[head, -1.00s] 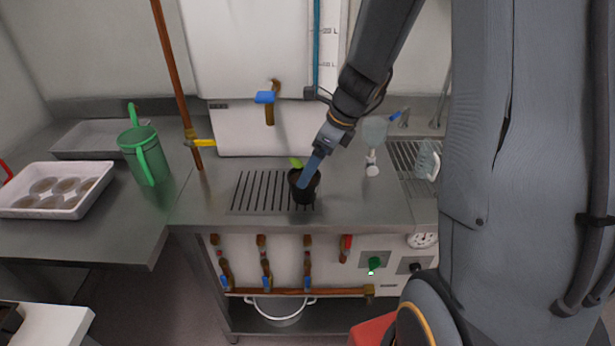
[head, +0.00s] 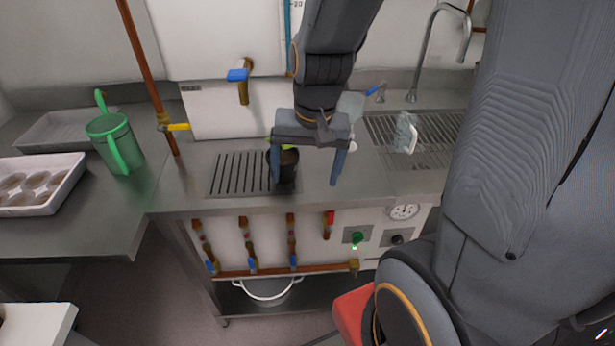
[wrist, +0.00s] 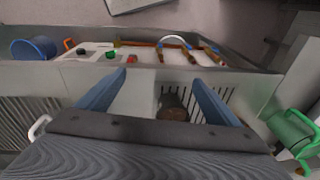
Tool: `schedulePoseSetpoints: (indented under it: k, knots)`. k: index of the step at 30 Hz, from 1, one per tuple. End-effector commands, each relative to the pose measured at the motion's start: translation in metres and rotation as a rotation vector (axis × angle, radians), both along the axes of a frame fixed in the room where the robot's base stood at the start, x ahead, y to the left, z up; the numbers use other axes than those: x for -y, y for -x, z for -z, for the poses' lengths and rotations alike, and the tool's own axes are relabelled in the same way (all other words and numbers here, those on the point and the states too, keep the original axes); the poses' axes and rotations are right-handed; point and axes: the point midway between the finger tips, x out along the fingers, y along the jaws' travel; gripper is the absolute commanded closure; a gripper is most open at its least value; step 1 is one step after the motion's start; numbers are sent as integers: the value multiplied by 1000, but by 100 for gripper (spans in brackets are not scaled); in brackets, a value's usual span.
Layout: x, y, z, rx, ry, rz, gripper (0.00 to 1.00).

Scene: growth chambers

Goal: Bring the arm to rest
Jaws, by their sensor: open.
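My gripper (head: 308,180) is open, its two blue fingers pointing down and spread wide over the steel counter in the head view. In the wrist view my gripper (wrist: 158,82) shows nothing held between its fingers. A black pot (head: 286,167) with dark soil and a bit of green leaf stands on the slotted drain grate (head: 236,173), behind and beside the left finger. The pot (wrist: 173,109) also shows in the wrist view, beyond the fingers. Part of the pot is hidden by the finger.
A green watering can (head: 116,143) and a white tray of round cups (head: 38,185) stand on the left counter. A brown pipe (head: 147,75) rises behind. A blue-handled tap (head: 240,78) is above the grate. A clear jug (head: 405,132) stands by the sink at right.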

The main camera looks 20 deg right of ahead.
Motion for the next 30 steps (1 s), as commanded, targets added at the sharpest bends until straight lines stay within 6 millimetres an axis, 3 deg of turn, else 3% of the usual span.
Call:
schedulePoseSetpoints:
  k: [3, 7, 17, 24, 30]
  knots:
    - [-3, 14, 2, 12, 63, -244, 14]
    - [-3, 19, 2, 19, 94, -366, 14]
    - [-3, 20, 4, 17, 98, -382, 14]
    - [-3, 19, 31, -8, 93, -383, 14]
    - [-3, 19, 32, -11, 93, -383, 14]
